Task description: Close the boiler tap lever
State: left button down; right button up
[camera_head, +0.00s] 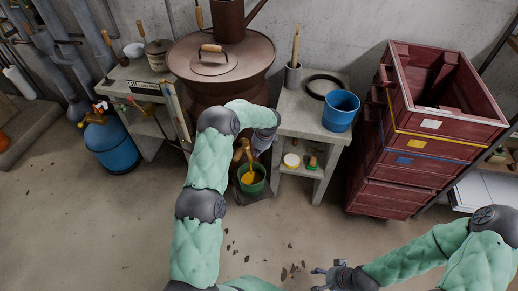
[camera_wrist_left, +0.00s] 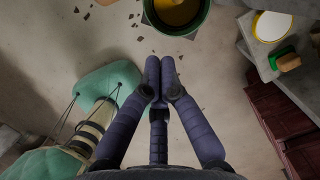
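The boiler (camera_head: 220,70) is a rust-brown round vessel against the wall, with a brass tap (camera_head: 240,152) low on its front. The tap's lever is too small and partly covered by my left arm to make out its position. Below the tap stands a green bucket (camera_head: 245,187) holding yellow-orange liquid; it also shows at the top of the left wrist view (camera_wrist_left: 177,32). My left gripper (camera_head: 262,143) is just right of the tap. In the left wrist view its fingertips (camera_wrist_left: 160,68) are together with nothing visible between them. My right gripper (camera_head: 319,279) is open and empty above the floor.
A concrete stand (camera_head: 307,118) with a blue bucket (camera_head: 341,108) is right of the boiler. Stacked red crates (camera_head: 400,160) stand farther right. A blue gas cylinder (camera_head: 111,145) and a bench are left. The front floor is mostly clear, with small dark scraps.

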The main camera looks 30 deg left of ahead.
aim_at(241, 150)
pick_arm(q)
jog(key=a+f+b, duration=0.1)
jog(key=a+f, duration=0.3)
jog(key=a, duration=0.1)
jog(key=shift+f+b, duration=0.25)
jog(key=shift+b, duration=0.15)
pick_arm(e)
jog(key=shift+f, duration=1.05)
pick_arm(q)
jog(key=shift+s+a, duration=0.2)
jog(key=shift+a, duration=0.05)
pick_arm(e)
jog(key=shift+d+r, duration=0.1)
